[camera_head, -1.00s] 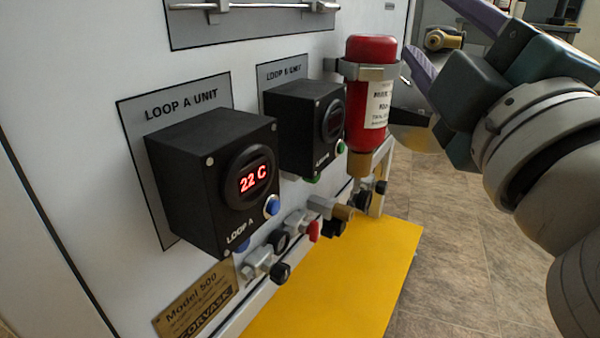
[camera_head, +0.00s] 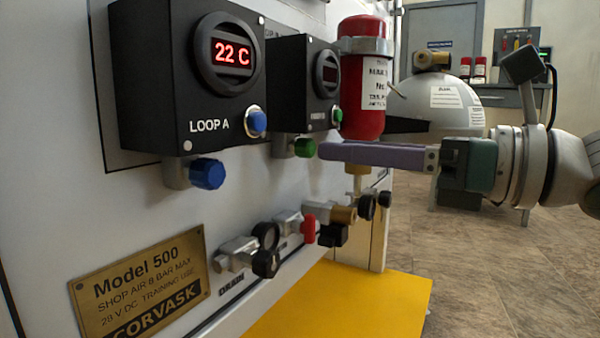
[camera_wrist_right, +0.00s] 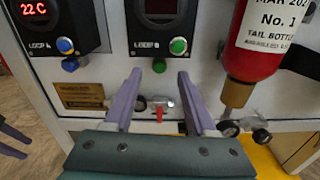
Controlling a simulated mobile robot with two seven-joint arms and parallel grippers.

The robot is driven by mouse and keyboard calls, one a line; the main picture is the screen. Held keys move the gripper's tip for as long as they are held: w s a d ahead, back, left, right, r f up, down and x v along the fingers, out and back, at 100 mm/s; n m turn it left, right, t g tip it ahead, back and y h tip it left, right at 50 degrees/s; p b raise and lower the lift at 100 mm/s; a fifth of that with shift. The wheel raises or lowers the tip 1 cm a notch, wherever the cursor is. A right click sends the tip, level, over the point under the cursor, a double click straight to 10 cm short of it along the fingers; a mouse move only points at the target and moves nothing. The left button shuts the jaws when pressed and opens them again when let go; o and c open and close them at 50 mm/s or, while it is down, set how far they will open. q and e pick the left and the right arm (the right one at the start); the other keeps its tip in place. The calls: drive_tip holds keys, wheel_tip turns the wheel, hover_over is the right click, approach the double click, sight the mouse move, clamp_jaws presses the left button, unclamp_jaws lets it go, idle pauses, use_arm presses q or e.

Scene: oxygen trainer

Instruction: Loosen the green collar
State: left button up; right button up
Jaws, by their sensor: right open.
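The green collar (camera_head: 304,147) sits under the black Loop B box (camera_head: 300,85). It also shows in the right wrist view (camera_wrist_right: 159,66), below that box. My right gripper (camera_head: 325,151) is level with the collar in the head view, its purple fingers pointing left. In the right wrist view my right gripper (camera_wrist_right: 160,80) is open and empty, with one fingertip to each side of the collar and a little below it in the picture. I cannot tell whether the fingers touch it. My left gripper (camera_wrist_right: 20,147) shows only at the left edge of the wrist view, fingers apart.
A red bottle (camera_head: 362,85) hangs right of the Loop B box, close to my right fingers. The Loop A box (camera_head: 185,90) has a blue collar (camera_head: 205,173). Valves with a red handle (camera_head: 309,228) are below.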

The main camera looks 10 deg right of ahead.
sight(313, 147)
drive_tip(key=shift+b+x, duration=0.65)
drive_tip(key=shift+x, duration=1.1)
drive_tip(key=shift+c, duration=0.3)
clamp_jaws()
